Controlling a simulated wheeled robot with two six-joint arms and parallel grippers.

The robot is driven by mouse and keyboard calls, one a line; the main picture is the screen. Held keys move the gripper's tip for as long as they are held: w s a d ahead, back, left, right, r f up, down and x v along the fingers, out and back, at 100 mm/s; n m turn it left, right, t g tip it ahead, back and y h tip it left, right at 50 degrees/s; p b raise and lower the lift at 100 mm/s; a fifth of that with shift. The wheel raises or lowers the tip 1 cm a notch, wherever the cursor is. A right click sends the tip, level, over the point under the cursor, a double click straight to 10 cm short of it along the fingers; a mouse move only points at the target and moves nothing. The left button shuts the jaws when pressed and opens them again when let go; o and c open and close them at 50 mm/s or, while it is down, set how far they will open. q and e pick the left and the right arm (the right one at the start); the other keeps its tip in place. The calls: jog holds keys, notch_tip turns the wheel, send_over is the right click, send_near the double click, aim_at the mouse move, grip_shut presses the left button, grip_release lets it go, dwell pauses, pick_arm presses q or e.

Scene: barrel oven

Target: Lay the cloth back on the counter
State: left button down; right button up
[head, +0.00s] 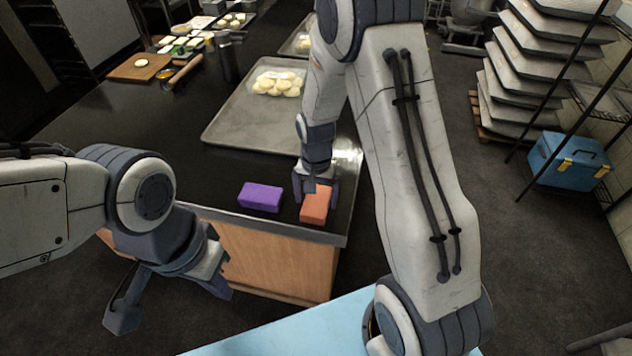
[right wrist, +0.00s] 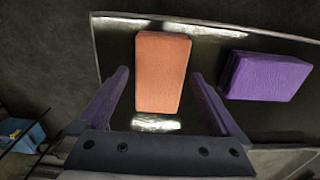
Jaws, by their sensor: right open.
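An orange folded cloth-like block (head: 314,205) lies on the dark counter (head: 130,119) near its front right corner. It also shows in the right wrist view (right wrist: 161,72). A purple block of similar shape (head: 261,197) lies to its left, apart from it; in the right wrist view it is on the right (right wrist: 265,76). I cannot tell for sure which one is the cloth. My right gripper (head: 315,188) is open, its fingers on either side of the orange block, with gaps showing in the right wrist view (right wrist: 160,78). My left gripper (head: 172,300) is open and empty, in front of the counter.
A metal tray (head: 235,125) with pale dough rounds (head: 278,82) lies behind the blocks. A wooden board (head: 138,67), a rolling pin (head: 187,72) and a dark cylinder (head: 227,62) stand further back left. A blue toolbox (head: 568,160) sits at right.

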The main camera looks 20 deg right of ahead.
aim_at(316, 201)
notch_tip(316, 201, up, 10)
jog(key=s+a+r+n, duration=0.3)
jog(key=a, duration=0.2)
jog(key=s+a+r+n, duration=0.1)
jog(key=s+a+n, duration=0.2)
jog(key=s, duration=0.3)
jog(key=s+a+r+n, duration=0.2)
jog(key=s+a+n, duration=0.1)
jog(key=s, duration=0.4)
jog(key=s+a+r+n+y, duration=0.1)
jog(key=s+a+n, duration=0.1)
jog(key=s+n, duration=0.3)
jog(key=shift+s+a+r+b, duration=0.2)
jog(key=shift+s+a+b, duration=0.15)
jog(key=shift+s, duration=0.8)
